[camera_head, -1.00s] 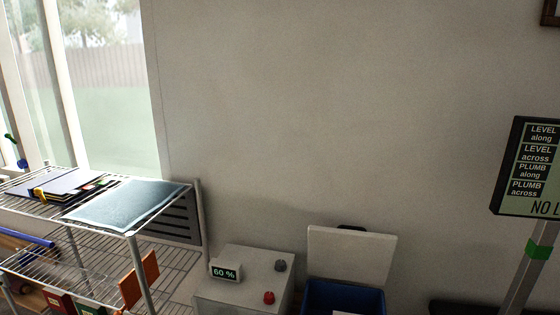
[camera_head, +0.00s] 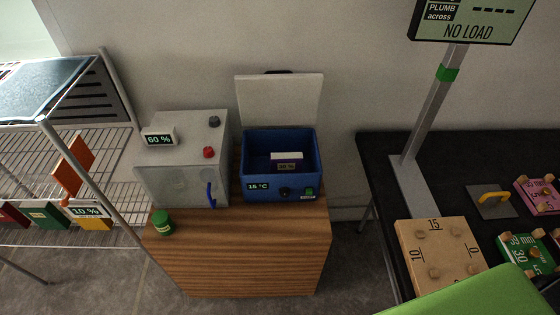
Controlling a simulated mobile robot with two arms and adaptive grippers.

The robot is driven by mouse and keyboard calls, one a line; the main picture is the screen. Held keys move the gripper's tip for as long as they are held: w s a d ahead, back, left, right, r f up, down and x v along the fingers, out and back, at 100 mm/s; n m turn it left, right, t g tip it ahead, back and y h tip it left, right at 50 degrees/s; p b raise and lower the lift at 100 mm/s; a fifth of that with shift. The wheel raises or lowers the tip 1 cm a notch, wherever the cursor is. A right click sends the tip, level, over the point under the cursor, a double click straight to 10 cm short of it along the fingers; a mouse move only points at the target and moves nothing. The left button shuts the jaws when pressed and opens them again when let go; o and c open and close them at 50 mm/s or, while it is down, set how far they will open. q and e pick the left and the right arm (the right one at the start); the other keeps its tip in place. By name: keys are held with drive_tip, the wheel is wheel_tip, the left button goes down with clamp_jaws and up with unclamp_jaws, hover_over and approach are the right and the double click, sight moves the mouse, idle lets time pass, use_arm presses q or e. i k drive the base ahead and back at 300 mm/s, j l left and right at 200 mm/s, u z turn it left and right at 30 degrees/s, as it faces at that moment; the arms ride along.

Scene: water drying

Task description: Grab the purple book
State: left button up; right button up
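A blue-grey flat sheet (camera_head: 40,88) lies on the rack's top level, cut off by the left edge. Neither of my grippers is in view.
A wooden cabinet (camera_head: 240,250) bears a grey box (camera_head: 185,160), an open blue box (camera_head: 282,185) and a green jar (camera_head: 162,223). A black table (camera_head: 380,180) at right holds a signpost, wooden board (camera_head: 438,255) and pink block (camera_head: 540,195). A green surface (camera_head: 480,297) fills the lower right.

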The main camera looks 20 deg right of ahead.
sight(280, 162)
drive_tip(key=l+z, duration=0.3)
drive_tip(key=l, duration=0.15)
drive_tip(key=i+l+z, duration=0.1)
drive_tip(key=l+z, duration=0.2)
drive_tip(key=l, duration=0.15)
drive_tip(key=i+l+z, duration=0.15)
drive_tip(key=l+z, duration=0.15)
drive_tip(key=l, duration=0.1)
